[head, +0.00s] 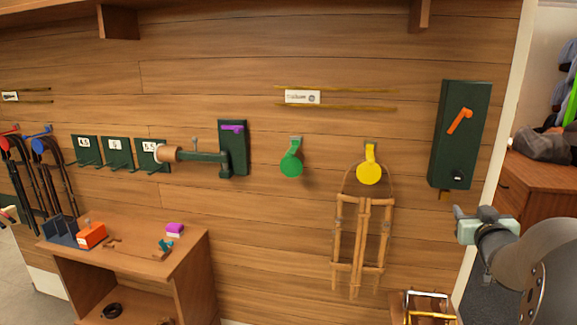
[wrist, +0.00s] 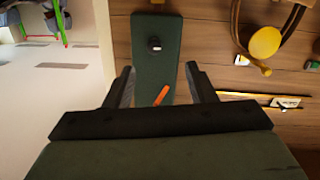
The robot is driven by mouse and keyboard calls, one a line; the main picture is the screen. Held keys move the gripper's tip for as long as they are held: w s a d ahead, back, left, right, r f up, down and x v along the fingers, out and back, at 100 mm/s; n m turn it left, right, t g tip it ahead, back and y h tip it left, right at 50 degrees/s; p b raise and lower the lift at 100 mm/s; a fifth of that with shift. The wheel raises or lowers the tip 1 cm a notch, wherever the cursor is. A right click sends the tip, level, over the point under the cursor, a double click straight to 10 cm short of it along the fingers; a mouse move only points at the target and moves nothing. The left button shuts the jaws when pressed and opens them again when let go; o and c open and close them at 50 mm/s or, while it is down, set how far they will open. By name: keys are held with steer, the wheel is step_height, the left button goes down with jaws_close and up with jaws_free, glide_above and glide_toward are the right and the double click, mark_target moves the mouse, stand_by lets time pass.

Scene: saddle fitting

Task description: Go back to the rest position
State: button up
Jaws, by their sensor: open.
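My gripper (head: 459,225) is at the right of the head view, in front of the wall and below the dark green panel (head: 452,125). In the wrist view, the two dark fingers of my gripper (wrist: 160,68) stand apart with nothing between them that they touch. The green panel (wrist: 156,45) shows beyond them, apart from the fingertips.
A yellow disc hook (head: 369,170) with a hanging bamboo frame (head: 361,240) and a green disc hook (head: 291,165) are on the wall. A wooden desk (head: 190,250) is at the left. A doorway opens at the right.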

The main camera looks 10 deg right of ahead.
steer(key=s+a+f+g+y+p, duration=0.1)
steer(key=s+a+f+g, duration=0.3)
steer(key=a, duration=0.6)
steer(key=s+a+f+g+y+p, duration=0.1)
steer(key=s+a+f+g+y, duration=0.1)
steer(key=a+f+g, duration=0.5)
steer(key=s+a+f+n+g+y, duration=0.1)
steer(key=s+a+f+g, duration=0.1)
steer(key=s+a, duration=0.7)
steer(key=s+a+f+n+g+y+p, duration=0.1)
steer(key=s+a+f+n+g+y, duration=0.1)
steer(key=s+a, duration=0.7)
steer(key=shift+s+f+g, duration=0.3)
steer(key=shift+s+f, duration=0.05)
steer(key=shift+s, duration=0.35)
steer(key=shift+d, duration=0.1)
